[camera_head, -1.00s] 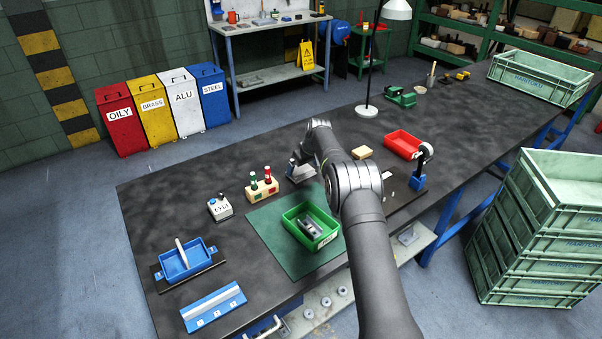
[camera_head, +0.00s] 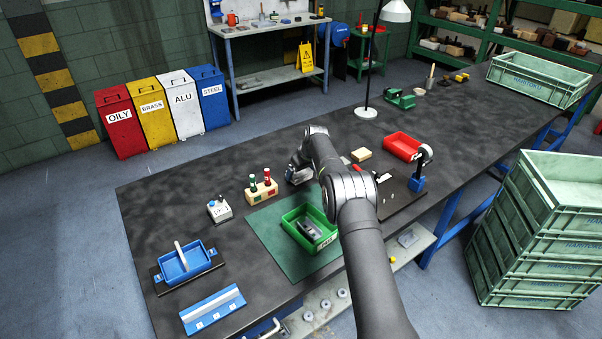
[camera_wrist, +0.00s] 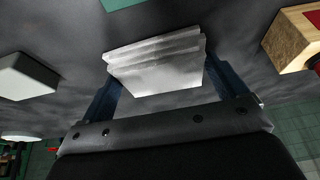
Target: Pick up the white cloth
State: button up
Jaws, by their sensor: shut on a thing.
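The white cloth (camera_wrist: 155,72) is a folded, layered pale pad between the two dark blue fingers of my gripper (camera_wrist: 158,80) in the wrist view. My gripper is shut on it, with a finger at each side. In the head view my gripper (camera_head: 297,171) is over the dark bench, behind the green mat and right of the wooden gauge block. The cloth is mostly hidden there by the wrist. I cannot tell how high it is above the bench.
The wooden block (camera_head: 261,191) with red and green handles stands close to the left. A white counter box (camera_head: 220,211) is further left. A green bin (camera_head: 296,219) with a dark part sits on the green mat (camera_head: 268,233). A red bin (camera_head: 402,146) is at right.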

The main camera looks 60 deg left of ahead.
jog(key=shift+r, duration=0.65)
notch_tip(320, 180, up, 3)
jog(key=shift+f, duration=0.15)
jog(key=w+d+r, duration=0.6)
jog(key=d+r, duration=0.1)
jog(key=d, duration=0.2)
jog(key=shift+w+d, duration=0.2)
jog(key=shift+d, duration=0.2)
jog(key=shift+o, duration=0.5)
